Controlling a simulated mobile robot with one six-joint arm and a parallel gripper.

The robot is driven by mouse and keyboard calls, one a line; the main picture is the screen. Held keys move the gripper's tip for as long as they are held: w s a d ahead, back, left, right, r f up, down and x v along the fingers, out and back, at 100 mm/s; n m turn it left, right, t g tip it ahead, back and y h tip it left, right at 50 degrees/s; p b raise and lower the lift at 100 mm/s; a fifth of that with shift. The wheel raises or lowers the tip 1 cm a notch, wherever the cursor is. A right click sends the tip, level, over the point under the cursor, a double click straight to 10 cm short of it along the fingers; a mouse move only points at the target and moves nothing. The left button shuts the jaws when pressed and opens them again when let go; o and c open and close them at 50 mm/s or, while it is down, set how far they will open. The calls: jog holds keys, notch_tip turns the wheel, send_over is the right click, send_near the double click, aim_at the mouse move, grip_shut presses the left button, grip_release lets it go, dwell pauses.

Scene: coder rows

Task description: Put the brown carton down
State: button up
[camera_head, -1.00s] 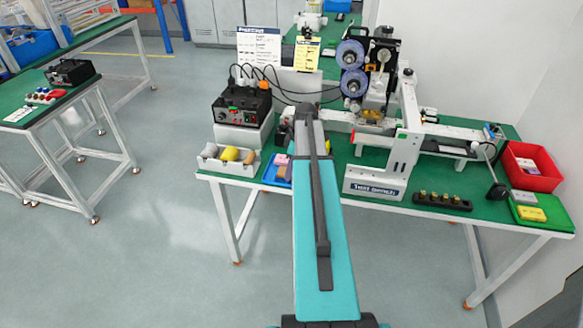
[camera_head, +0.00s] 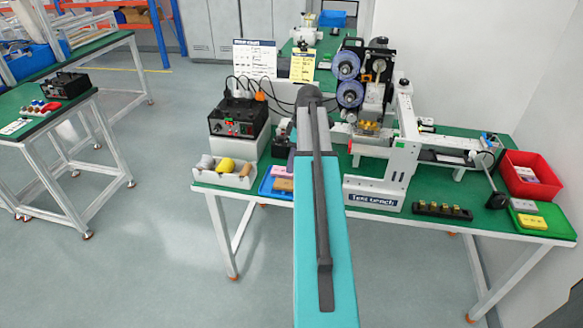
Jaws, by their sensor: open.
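A tan-brown block (camera_head: 284,184), which may be the brown carton, lies in the blue tray (camera_head: 266,191) on the green bench, just left of my arm. A pink block (camera_head: 282,171) lies behind it in the same tray. My teal and dark grey arm reaches forward over the bench and covers the tray's right side. My gripper is hidden behind the arm, so its jaws and anything between them do not show.
A grey bin (camera_head: 225,179) with a yellow item stands left of the tray, before a black power box (camera_head: 238,118). The white test bench frame (camera_head: 372,194) stands right of my arm. A red bin (camera_head: 530,175) and green tray (camera_head: 541,219) are far right.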

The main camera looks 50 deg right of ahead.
jog(key=shift+v, duration=1.25)
